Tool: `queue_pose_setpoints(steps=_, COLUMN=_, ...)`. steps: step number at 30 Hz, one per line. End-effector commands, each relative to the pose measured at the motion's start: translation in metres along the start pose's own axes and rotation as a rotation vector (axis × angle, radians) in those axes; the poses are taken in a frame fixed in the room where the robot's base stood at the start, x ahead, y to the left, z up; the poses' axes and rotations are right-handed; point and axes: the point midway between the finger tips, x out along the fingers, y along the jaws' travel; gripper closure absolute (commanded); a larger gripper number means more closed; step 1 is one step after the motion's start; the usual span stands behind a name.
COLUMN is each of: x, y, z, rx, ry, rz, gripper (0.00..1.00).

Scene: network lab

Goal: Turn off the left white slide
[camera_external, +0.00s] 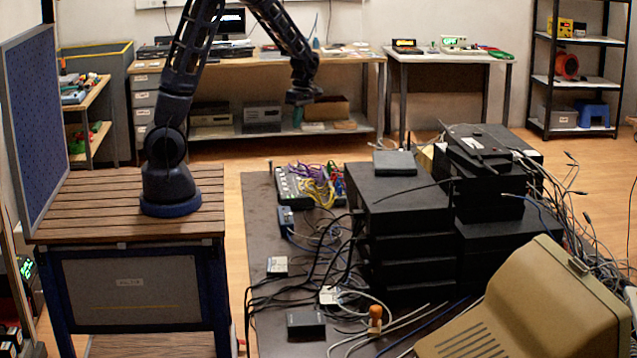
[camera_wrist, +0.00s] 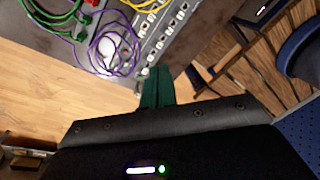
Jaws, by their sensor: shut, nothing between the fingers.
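A small pale box (camera_external: 277,266) and a white box (camera_external: 329,296) lie nearer on the table. I cannot make out which part is the left white slide.
Stacked black boxes (camera_external: 408,215) fill the middle of the dark table (camera_external: 262,320). Loose black and grey cables run around them. A beige monitor (camera_external: 540,310) stands in the right foreground. Wooden floor (camera_external: 232,165) is clear between the benches. A blue pegboard (camera_external: 35,125) stands at left.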

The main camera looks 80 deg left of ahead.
Motion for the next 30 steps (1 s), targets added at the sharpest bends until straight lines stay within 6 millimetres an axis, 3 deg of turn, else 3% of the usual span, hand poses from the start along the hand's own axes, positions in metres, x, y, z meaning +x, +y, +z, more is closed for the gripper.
queue_pose_setpoints(steps=15, x=0.071, y=0.067, z=-0.057, rx=-0.579, ry=0.159, rz=-0.023, gripper=1.0)
queue_pose_setpoints(steps=21, x=0.085, y=0.079, z=-0.071, rx=-0.697, ry=0.195, rz=-0.015, gripper=1.0)
queue_pose_setpoints(steps=30, x=0.088, y=0.082, z=-0.075, rx=-0.729, ry=0.204, rz=-0.012, gripper=1.0)
